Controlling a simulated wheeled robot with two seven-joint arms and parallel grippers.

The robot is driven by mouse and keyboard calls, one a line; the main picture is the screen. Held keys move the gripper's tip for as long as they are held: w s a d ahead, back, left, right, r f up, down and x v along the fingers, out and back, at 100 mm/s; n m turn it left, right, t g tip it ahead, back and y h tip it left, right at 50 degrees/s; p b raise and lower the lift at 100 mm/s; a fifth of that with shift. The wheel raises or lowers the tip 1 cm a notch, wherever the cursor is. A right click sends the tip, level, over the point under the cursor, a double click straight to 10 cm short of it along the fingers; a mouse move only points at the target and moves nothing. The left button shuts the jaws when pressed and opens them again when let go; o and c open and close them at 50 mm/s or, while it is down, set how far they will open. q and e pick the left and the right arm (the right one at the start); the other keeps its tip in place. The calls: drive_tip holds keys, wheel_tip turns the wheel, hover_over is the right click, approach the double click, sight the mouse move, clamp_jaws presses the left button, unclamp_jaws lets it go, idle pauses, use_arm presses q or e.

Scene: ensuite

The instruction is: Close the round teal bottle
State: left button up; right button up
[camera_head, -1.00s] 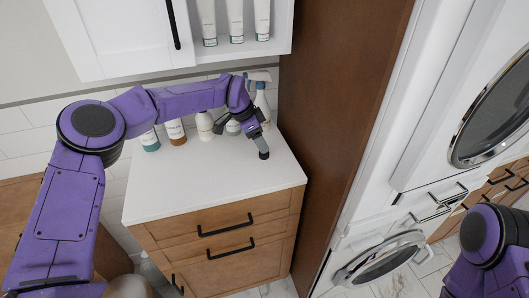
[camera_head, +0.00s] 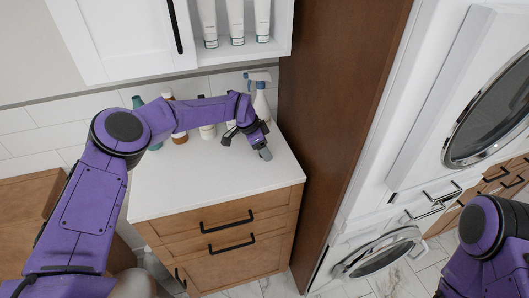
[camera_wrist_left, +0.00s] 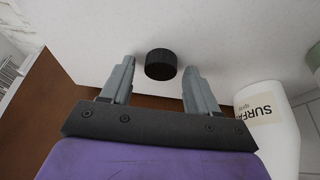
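A teal bottle (camera_head: 138,102) stands upright at the back left of the white counter in the head view, and my left arm hides its middle. Its top is too small to tell whether it is capped. A round black cap (camera_wrist_left: 160,64) lies on the counter in the left wrist view, between and just beyond the fingertips, apart from them. My left gripper (camera_head: 248,147) is open and empty over the counter's right part, and its two spread fingers also show in the left wrist view (camera_wrist_left: 157,90). My right gripper is out of view; only part of that arm shows.
A white spray bottle (camera_head: 261,103) stands close to my left gripper; it also shows in the left wrist view (camera_wrist_left: 266,135). Other bottles (camera_head: 207,131) stand along the back. A tall brown panel (camera_head: 325,110) bounds the counter (camera_head: 215,178) on the right. The counter's front is clear.

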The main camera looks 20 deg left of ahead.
use_arm(q)
drive_tip(key=c, duration=0.8)
drive_tip(key=shift+c, duration=0.3)
drive_tip(key=shift+r, duration=0.25)
wheel_tip(320, 180, up, 2)
drive_tip(key=shift+r+b, duration=0.15)
drive_tip(key=shift+b, duration=0.4)
drive_tip(key=s+d+r+b, duration=0.1)
drive_tip(key=s+r+b, duration=0.6)
drive_tip(key=s+r, duration=0.3)
drive_tip(key=s, duration=0.4)
drive_tip(key=shift+d, duration=0.3)
drive_tip(key=shift+w+r, duration=0.1)
